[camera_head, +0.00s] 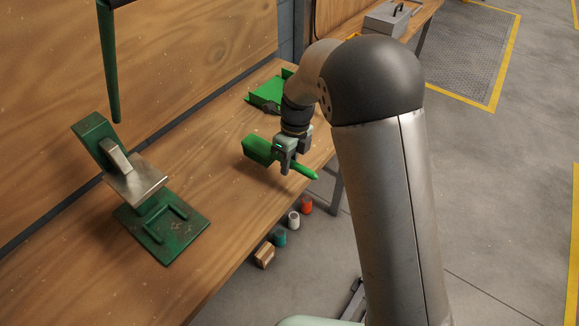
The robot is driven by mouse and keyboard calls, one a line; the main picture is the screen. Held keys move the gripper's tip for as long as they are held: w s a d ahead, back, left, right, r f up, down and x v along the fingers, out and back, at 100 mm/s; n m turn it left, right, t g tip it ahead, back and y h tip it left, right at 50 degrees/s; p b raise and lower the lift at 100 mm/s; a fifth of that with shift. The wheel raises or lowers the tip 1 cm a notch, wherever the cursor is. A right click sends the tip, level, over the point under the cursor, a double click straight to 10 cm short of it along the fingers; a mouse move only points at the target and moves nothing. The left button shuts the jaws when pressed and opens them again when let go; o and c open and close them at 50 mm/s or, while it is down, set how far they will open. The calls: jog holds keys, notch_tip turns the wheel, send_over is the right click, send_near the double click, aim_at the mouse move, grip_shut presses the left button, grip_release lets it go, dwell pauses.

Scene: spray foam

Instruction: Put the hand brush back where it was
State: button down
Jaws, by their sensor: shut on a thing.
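The green hand brush (257,150) is in my gripper (289,164). Its thick block end points left and its thin handle sticks out to the right, past the fingers. My gripper points down and is shut on the brush near its middle. The brush appears to be held above the front part of the wooden workbench (222,190); the exact gap beneath it is hard to tell. The fingers hide the brush's middle.
A green tray-like piece (266,95) lies on the bench behind my gripper. A green metal stand with a steel plate (140,186) stands at left. A green rod (109,65) hangs above it. Several small containers, one white (293,219), sit below the bench edge. A grey toolbox (388,20) is farther back.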

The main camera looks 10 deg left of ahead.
jog(key=shift+w+f, duration=0.55)
jog(key=shift+f, duration=1.6)
jog(key=shift+f, duration=0.1)
jog(key=c, duration=1.3)
grip_release()
notch_tip(320, 180, up, 12)
jog(key=w+d+b, duration=0.1)
jog(key=w, duration=0.1)
